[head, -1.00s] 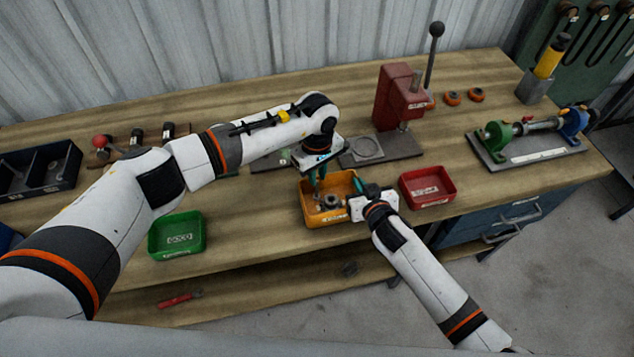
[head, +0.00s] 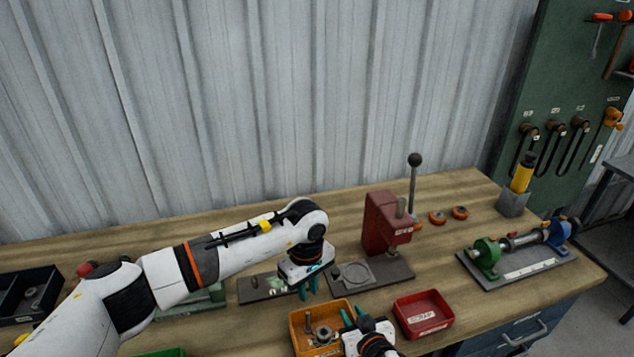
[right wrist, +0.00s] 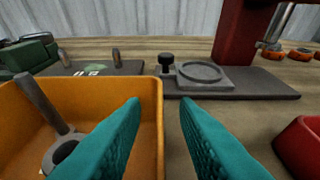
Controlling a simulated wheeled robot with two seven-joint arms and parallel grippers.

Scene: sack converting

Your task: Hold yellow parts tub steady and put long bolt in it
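The yellow parts tub (head: 297,335) stands at the bench's front, cut by the lower part of the head view. A grey long bolt (right wrist: 42,103) leans inside it, beside a ring-shaped metal piece (right wrist: 64,152); the bolt also shows in the head view (head: 308,322). My left gripper (head: 308,290) hangs just above the tub's back edge, fingers apart and nothing seen between them. My right gripper (right wrist: 160,103) has its teal fingers apart on either side of the tub's right wall, one inside and one outside. I see gaps between fingers and wall.
A red tub (head: 424,314) stands close right of the yellow tub. Behind are a flat plate with pegs (head: 255,289) and a red press (head: 384,222) on its base. A green tub (head: 160,353) is cut off at the lower edge. A shaft fixture (head: 515,258) stands at right.

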